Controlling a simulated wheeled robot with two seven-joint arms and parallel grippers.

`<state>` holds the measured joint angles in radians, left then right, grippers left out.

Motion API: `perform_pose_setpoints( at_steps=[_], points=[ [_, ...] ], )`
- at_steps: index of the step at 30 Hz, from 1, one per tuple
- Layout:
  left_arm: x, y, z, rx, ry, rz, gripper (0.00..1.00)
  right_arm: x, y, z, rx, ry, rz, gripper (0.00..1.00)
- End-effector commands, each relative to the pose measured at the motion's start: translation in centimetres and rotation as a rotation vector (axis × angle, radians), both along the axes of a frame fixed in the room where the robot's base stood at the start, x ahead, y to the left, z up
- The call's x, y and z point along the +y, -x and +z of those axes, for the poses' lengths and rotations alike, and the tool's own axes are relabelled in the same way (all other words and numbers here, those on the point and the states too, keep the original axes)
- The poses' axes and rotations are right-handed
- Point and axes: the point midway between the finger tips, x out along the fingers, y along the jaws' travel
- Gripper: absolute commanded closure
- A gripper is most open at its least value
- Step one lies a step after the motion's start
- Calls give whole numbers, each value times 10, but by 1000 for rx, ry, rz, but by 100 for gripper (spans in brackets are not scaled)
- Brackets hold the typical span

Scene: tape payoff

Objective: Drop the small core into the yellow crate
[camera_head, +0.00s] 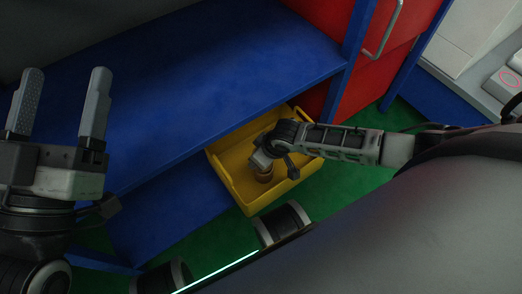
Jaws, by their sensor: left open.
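The yellow crate (227,170) sits low beside the blue shelf, in the middle of the picture. A small brown core (264,175) shows inside the crate's outline, right under my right gripper (264,164). The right gripper reaches in over the crate from the right, pointing down. Its fingers are mostly hidden by its own body, so I cannot tell whether they hold the core, or whether the core touches the crate floor. My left gripper (64,88) is raised at the far left, its two fingers wide apart and empty, away from the crate.
A blue shelf (210,65) fills the upper middle, close to the crate's left side. A red drawer front (385,25) with a metal handle stands at upper right. Green floor (340,190) shows around the crate. A white unit (465,40) is at the far upper right.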

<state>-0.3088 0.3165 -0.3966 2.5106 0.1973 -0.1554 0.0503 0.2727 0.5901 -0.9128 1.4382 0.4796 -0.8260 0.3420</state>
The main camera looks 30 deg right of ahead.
Motion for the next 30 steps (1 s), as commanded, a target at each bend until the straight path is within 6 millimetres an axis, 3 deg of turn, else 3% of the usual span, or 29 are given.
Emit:
perform_pose_setpoints(
  at_steps=[23,24,26,30],
  points=[
    [1,2,9,-81,-15,11,26,0,0,-12,-1,0,0,70],
    [1,2,10,-83,-15,10,26,0,0,-12,-1,0,0,42],
    [1,1,11,-87,-15,10,26,0,0,-12,-1,0,0,26],
    [0,1,12,-91,-16,9,26,0,0,-12,-1,0,0,26]
  ],
)
